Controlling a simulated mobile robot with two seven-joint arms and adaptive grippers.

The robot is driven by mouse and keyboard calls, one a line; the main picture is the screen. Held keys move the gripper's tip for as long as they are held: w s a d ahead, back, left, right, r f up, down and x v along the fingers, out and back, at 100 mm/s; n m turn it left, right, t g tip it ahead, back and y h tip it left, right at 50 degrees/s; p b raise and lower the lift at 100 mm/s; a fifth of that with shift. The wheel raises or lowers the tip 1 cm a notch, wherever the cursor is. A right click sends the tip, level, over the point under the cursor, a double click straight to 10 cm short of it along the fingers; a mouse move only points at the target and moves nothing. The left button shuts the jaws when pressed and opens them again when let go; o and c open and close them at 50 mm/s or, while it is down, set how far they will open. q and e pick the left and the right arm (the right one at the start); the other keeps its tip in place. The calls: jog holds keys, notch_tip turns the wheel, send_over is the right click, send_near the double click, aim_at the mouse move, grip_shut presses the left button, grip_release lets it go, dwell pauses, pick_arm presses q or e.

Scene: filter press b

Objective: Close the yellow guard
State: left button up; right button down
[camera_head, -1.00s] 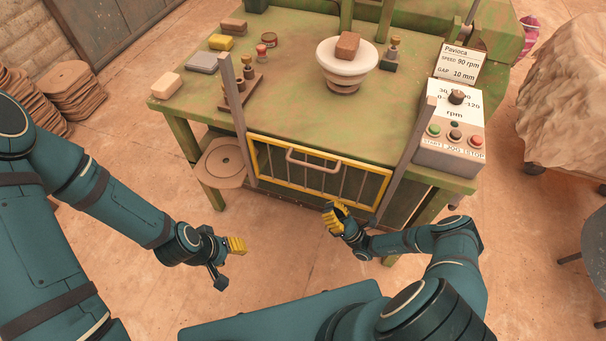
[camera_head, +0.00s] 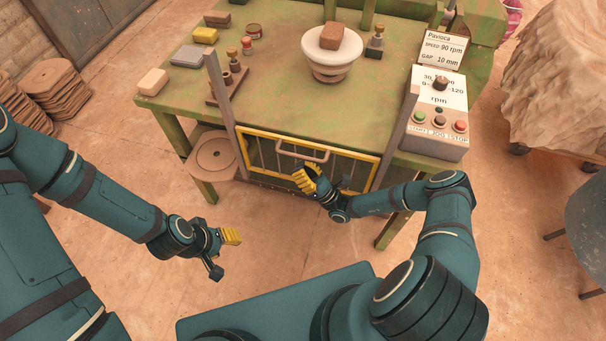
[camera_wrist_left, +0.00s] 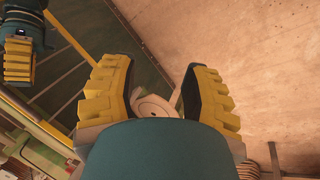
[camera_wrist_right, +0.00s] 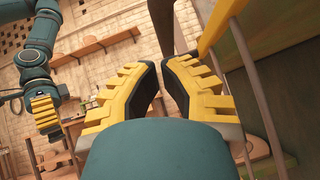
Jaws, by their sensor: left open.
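The yellow guard (camera_head: 262,138) is a yellow frame with thin upright bars at the front of the green press table. It sits low between two grey posts, with a pinkish handle (camera_head: 318,157) at its top. In the right wrist view its yellow frame (camera_wrist_right: 218,22) runs along the right. My right gripper (camera_head: 322,182) is in front of the guard, just below the handle; its fingers are partly open with a narrow empty gap. Whether it touches the guard I cannot tell. My left gripper (camera_head: 225,250) is open and empty, lower left of the guard, over the floor.
The green table (camera_head: 280,100) carries a white bowl (camera_head: 332,48) with a brown block, and soap-like blocks at left. A control box (camera_head: 436,115) with buttons stands at the right. A round-topped stool (camera_head: 214,155) is left of the guard. The floor in front is clear.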

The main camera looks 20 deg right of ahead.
jog(key=shift+r, duration=0.15)
pick_arm(q)
notch_tip(320, 180, up, 17)
jog(key=w+p, duration=0.2)
jog(key=p, duration=1.4)
jog(key=shift+a+t, duration=0.3)
jog(key=shift+a, duration=0.05)
pick_arm(e)
notch_tip(320, 180, up, 25)
jog(key=shift+w, duration=0.1)
pick_arm(q)
notch_tip(320, 180, down, 5)
jog(key=b, duration=0.4)
jog(key=shift+f+b, duration=0.2)
jog(key=shift+b, duration=0.2)
pick_arm(e)
jog(key=w+a+f+v, duration=0.1)
jog(key=a+f+v, duration=0.1)
jog(key=v, duration=1.1)
